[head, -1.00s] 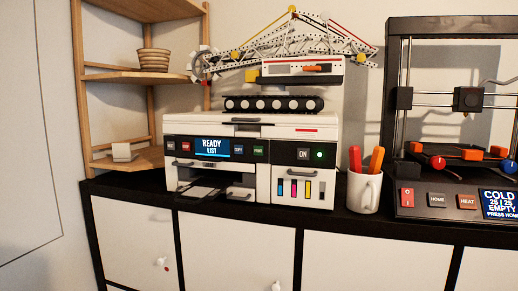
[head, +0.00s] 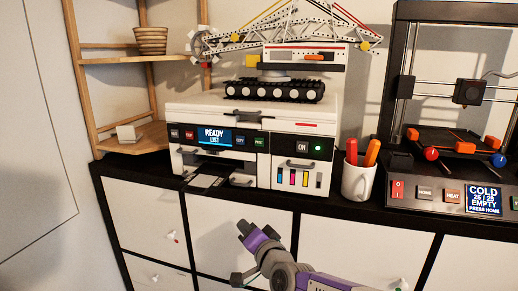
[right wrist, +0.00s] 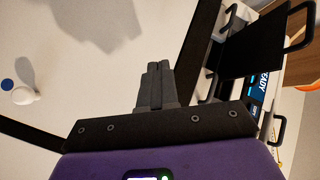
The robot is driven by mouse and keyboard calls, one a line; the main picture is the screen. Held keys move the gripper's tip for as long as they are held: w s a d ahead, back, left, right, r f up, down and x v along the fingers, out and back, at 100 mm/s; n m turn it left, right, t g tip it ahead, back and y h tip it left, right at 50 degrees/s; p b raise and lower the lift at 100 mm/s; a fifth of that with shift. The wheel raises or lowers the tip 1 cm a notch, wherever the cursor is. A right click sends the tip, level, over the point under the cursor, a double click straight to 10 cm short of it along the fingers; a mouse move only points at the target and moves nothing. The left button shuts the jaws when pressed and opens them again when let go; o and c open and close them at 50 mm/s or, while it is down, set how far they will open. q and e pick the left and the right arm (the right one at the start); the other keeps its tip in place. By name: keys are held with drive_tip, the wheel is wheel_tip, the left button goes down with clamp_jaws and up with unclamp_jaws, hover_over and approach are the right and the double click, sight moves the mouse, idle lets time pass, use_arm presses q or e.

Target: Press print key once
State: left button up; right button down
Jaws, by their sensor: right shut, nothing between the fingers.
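The white and black printer (head: 250,118) stands on the cabinet top, its blue screen (head: 213,138) reading READY. Right of the screen are a blue-lettered key (head: 239,140) and a green-lettered key (head: 260,142), which looks like the print key; its small label is hard to read. My right gripper (head: 243,229) is shut and empty, below and in front of the printer, apart from it. Its closed fingers (right wrist: 155,85) also show in the right wrist view, with the printer's screen (right wrist: 264,88) to their right. My left gripper is not in view.
The paper tray (head: 210,180) juts from the printer's front. A toy crane (head: 275,90) stands on top. A mug with orange-red sticks (head: 358,182) and a 3D printer (head: 450,150) stand to the right. White cabinet doors (head: 140,215) lie below.

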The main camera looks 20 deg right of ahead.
sight(259, 142)
drive_tip(key=s+r+t+p, duration=0.1)
drive_tip(key=s+r+t, duration=0.1)
drive_tip(key=r, duration=0.8)
drive_tip(key=s+a+r+t+p, duration=0.1)
drive_tip(key=s+r, duration=0.3)
drive_tip(key=r, duration=0.6)
drive_tip(key=shift+a+r+m+t, duration=0.25)
drive_tip(key=shift+m+t, duration=0.05)
drive_tip(key=shift+t, duration=0.1)
drive_tip(key=shift+w, duration=0.15)
drive_tip(key=shift+w+d, duration=0.85)
drive_tip(key=shift+w, duration=0.35)
drive_tip(key=shift+w+d, duration=0.8)
drive_tip(key=shift+w, duration=0.4)
drive_tip(key=shift+w+d, duration=0.85)
drive_tip(key=shift+w, duration=0.35)
drive_tip(key=shift+f, duration=0.1)
drive_tip(key=shift+w+d, duration=0.15)
drive_tip(key=shift+w, duration=0.2)
